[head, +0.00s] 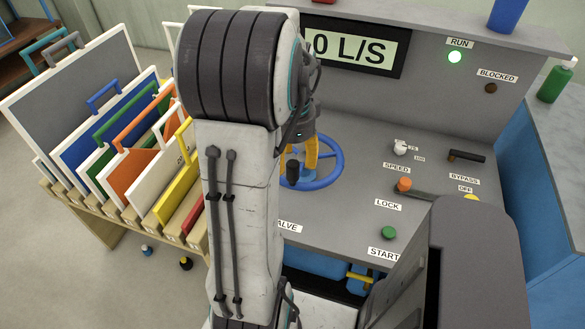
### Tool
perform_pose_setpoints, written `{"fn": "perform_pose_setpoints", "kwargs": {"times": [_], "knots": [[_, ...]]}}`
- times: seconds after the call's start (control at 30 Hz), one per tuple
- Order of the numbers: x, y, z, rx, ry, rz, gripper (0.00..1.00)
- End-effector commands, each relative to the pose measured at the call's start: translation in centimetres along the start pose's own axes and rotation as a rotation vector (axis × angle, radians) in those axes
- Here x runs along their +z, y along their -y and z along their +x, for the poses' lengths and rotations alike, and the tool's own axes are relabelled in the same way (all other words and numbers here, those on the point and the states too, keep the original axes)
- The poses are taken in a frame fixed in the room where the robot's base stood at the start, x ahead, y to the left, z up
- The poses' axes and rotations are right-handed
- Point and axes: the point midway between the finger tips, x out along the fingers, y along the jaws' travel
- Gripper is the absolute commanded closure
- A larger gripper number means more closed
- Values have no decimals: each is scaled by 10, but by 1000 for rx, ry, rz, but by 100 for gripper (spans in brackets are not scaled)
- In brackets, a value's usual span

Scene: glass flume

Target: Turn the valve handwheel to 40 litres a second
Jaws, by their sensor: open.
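The blue valve handwheel (334,172) lies on the sloping grey control desk, partly hidden behind my arm. A dark upright knob (292,172) shows at its left side. My gripper (305,164), with orange fingers, is open and points down over the wheel beside the knob. I cannot tell whether a finger touches the wheel or knob. The flow display (367,50) on the back panel shows "0 L/S"; my arm covers its left part, so any digit before the 0 is hidden. A label ending in "ALVE" (289,227) is below the wheel.
Right of the wheel are the speed knob (400,147), orange lock control (404,184), black bypass lever (466,156) and green start button (389,233). A rack (88,205) of coloured framed panels stands left.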

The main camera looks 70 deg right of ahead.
Motion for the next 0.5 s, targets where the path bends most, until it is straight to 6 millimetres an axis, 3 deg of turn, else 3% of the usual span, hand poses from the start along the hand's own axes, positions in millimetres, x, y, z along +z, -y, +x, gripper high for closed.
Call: {"fn": "perform_pose_setpoints", "kwargs": {"times": [0.2, 0.5], "knots": [[1, 0, 24, 2, 1, -2, 45], [0, 0, 35, -1, 0, -3, 45]]}}
